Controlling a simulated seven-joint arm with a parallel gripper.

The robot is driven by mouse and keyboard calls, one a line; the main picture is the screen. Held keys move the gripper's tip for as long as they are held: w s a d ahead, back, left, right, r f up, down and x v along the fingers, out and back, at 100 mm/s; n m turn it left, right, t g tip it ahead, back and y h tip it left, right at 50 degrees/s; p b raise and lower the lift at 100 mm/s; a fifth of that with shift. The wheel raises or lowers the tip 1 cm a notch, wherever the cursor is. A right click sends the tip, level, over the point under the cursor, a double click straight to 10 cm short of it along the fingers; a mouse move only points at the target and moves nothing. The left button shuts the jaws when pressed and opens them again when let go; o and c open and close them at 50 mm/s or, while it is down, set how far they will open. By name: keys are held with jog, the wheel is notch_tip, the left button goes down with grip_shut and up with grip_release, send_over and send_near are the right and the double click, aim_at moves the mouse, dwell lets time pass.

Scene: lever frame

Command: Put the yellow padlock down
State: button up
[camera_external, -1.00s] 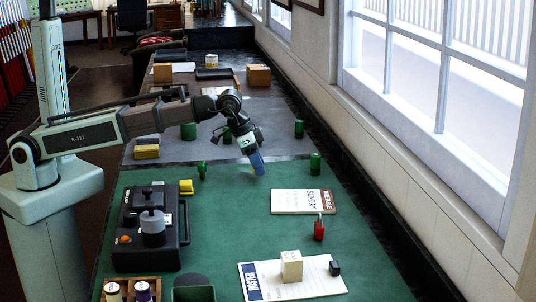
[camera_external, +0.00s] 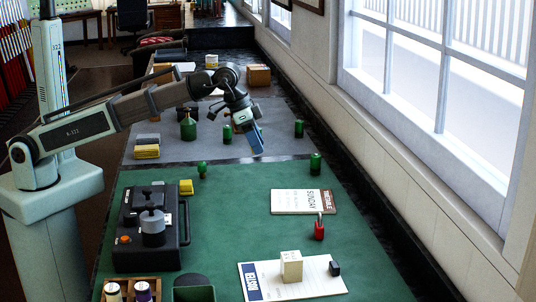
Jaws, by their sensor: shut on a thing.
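My gripper (camera_external: 258,151) has blue fingers that point down, and it hangs above the far edge of the green mat. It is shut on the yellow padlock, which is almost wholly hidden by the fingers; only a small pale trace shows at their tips. The green mat (camera_external: 240,230) is clear just below and in front of the gripper.
A red padlock (camera_external: 319,231) stands on the mat near a booklet (camera_external: 303,201). A black device (camera_external: 150,228) and a small yellow object (camera_external: 186,187) are at the left. A wooden cube (camera_external: 291,266) sits in front.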

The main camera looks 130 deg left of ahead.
jog(key=w+d+m+h, duration=0.15)
jog(key=w+d, duration=0.25)
jog(key=d, duration=1.1)
jog(key=m, duration=0.3)
send_over(210, 216)
jog(key=s, duration=0.2)
jog(key=shift+t, duration=0.3)
jog(key=shift+w+d+f, duration=0.1)
jog(key=shift+w+f, duration=0.05)
jog(key=shift+f, duration=2.35)
jog(key=shift+w+f, duration=0.1)
jog(key=shift+f, duration=2.4)
jog(key=shift+f, duration=0.15)
jog(key=o, duration=1.1)
jog(key=shift+o, duration=0.2)
jog(key=v, duration=1.2)
